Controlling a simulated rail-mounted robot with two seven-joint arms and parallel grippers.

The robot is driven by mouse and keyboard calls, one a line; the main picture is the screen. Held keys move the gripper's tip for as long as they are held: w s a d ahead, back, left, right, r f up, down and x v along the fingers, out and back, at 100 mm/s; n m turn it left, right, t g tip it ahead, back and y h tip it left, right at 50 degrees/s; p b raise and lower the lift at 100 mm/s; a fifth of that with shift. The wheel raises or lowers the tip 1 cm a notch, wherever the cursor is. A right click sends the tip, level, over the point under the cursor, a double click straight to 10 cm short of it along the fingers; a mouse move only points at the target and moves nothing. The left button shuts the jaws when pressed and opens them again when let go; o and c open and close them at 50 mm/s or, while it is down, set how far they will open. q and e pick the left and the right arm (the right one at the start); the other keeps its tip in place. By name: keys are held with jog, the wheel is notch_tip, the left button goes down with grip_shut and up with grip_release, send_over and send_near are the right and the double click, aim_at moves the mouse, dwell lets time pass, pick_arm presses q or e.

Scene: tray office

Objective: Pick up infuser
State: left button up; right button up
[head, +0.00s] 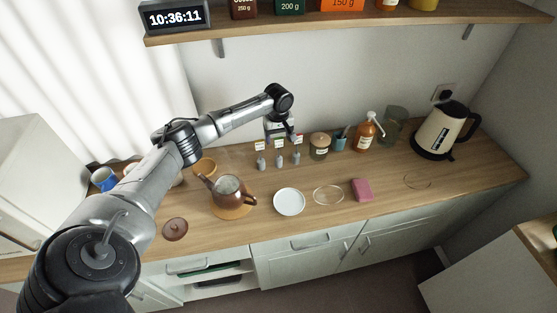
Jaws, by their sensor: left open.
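Several small grey pieces that look like infusers stand in a row on the wooden counter: a left one (261,163), a middle one (279,160) and a right one (296,158). Small white labels show just above them. My left gripper (281,139) is open and points down over the row, close to the middle and right pieces. The fingers are small and partly mixed with the labels, so I cannot tell whether they touch anything. My right gripper is not in view.
A brown teapot (228,190) stands front left of the row, its lid (175,229) apart. A white saucer (289,202), glass dish (328,195) and pink sponge (362,190) lie in front. A jar (319,146), amber bottle (366,131) and kettle (443,131) stand right.

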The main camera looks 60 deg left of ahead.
pick_arm(q)
jog(key=shift+f, duration=1.6)
jog(key=shift+w, duration=0.1)
jog(key=shift+c, duration=0.2)
jog(key=c, duration=1.2)
